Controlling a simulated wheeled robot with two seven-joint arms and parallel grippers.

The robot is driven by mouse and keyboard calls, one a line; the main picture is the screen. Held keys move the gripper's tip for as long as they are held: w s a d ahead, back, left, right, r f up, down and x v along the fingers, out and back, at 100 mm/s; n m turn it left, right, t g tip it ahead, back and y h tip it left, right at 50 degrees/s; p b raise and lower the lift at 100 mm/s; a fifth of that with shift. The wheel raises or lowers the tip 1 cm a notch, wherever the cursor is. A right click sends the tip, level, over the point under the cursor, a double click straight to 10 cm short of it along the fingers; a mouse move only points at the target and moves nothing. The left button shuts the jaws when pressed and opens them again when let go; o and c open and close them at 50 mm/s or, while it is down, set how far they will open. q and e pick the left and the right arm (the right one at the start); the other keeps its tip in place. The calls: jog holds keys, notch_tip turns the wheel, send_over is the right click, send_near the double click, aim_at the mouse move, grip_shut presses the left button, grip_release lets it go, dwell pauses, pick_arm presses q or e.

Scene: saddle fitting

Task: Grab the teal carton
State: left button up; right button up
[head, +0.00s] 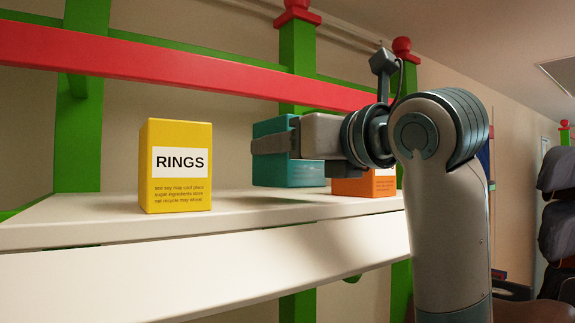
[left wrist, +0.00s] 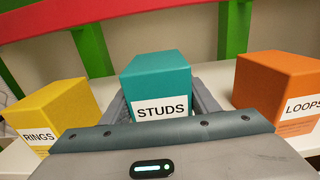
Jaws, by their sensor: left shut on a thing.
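The teal carton (head: 275,172) is over the white shelf, between a yellow carton and an orange one. It also shows in the left wrist view (left wrist: 157,78), with a white "STUDS" label facing me. My left gripper (head: 273,143) is shut on it, with one grey finger along each side in the left wrist view. In the head view the near finger crosses the carton's middle. The carton looks upright. A shadow lies on the shelf below it, but I cannot tell surely whether its base is clear of the shelf. My right gripper is not in view.
The yellow "RINGS" carton (head: 176,190) stands to the left on the shelf (head: 120,230). The orange carton (head: 362,187) stands to the right, partly hidden by my gripper; its label starts "LOOPS" in the left wrist view.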

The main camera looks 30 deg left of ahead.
pick_arm(q)
notch_tip(320, 180, up, 2)
jog(key=shift+d+b, duration=0.1)
jog(key=shift+b, duration=0.5)
jog(key=w+d+r+b, duration=0.3)
jog(key=d+r, duration=0.4)
jog(key=d, duration=0.3)
jog(key=shift+w+d, duration=0.4)
jog(key=shift+w, duration=0.1)
